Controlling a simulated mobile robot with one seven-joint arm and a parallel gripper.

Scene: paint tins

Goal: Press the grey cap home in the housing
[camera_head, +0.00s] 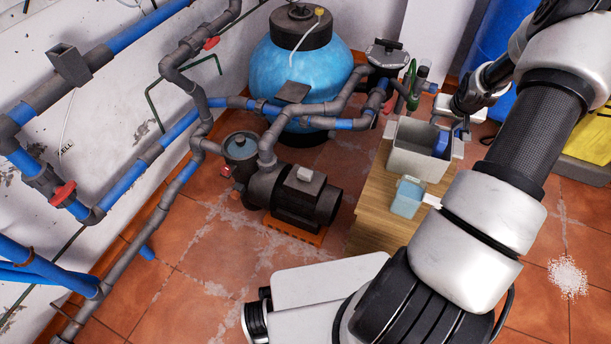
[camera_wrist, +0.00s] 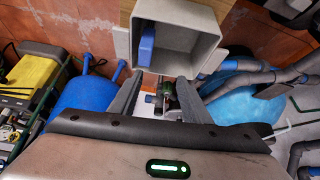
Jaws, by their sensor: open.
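My gripper (camera_head: 456,122) is at the upper right in the head view, close to the far right edge of an open grey box (camera_head: 410,161). In the wrist view my gripper (camera_wrist: 158,88) has its two fingers wide apart, with nothing held between them. The grey box (camera_wrist: 193,66) is just beyond the fingertips there. A blue piece (camera_wrist: 146,45) stands inside the box against one wall. A round pot (camera_head: 240,146) with a bluish top is on the pump, a possible housing. I cannot make out the grey cap for certain in either view.
The box stands on a wooden stand (camera_head: 376,205), with a light blue clear container (camera_head: 407,198) in front. A black pump (camera_head: 300,195), pipes and a blue tank (camera_head: 272,75) fill the middle. A yellow case (camera_head: 590,140) is at right.

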